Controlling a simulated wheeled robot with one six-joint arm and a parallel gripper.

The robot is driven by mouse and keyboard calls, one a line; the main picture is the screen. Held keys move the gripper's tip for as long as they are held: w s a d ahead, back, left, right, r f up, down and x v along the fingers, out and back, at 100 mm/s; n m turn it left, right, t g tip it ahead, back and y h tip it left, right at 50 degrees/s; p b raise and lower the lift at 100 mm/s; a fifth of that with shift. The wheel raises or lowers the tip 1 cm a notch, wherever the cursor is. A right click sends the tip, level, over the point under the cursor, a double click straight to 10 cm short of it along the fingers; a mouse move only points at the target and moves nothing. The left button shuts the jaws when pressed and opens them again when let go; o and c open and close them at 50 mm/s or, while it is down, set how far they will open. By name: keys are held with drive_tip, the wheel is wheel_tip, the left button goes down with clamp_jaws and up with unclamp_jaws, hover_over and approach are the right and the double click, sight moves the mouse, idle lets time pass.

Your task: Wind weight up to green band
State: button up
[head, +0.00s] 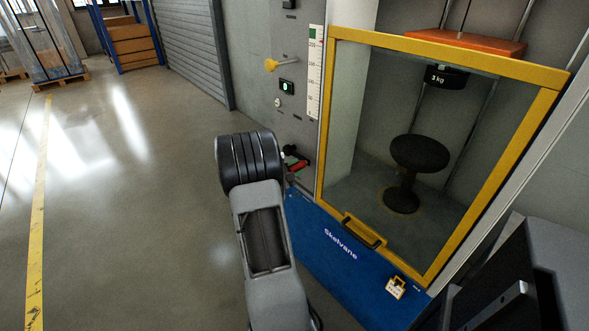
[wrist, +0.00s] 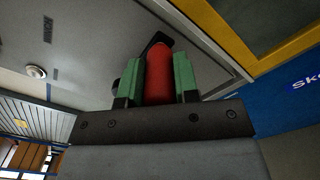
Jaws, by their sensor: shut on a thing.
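The black weight (head: 446,78), marked 3 kg, hangs high behind the door, under an orange plate (head: 468,43) and well above a black round stool (head: 419,155). A white vertical scale (head: 314,85) stands left of the door, with a green band (head: 315,34) near its top. I cannot make out a pointer on it. The red crank handle (wrist: 159,78) sits between the green fingers of my gripper (wrist: 156,66), which is shut on it. In the head view the red handle (head: 299,167) shows low on the grey panel, partly hidden by my wrist.
A padlock tag (head: 396,287) is on the blue base (head: 345,270).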

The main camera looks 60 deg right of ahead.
clamp_jaws()
wheel_tip(320, 180, down, 3)
drive_tip(key=m+b, duration=0.3)
drive_tip(key=b, duration=0.5)
drive_tip(key=shift+w+f, duration=0.1)
drive_tip(key=o, duration=1)
unclamp_jaws()
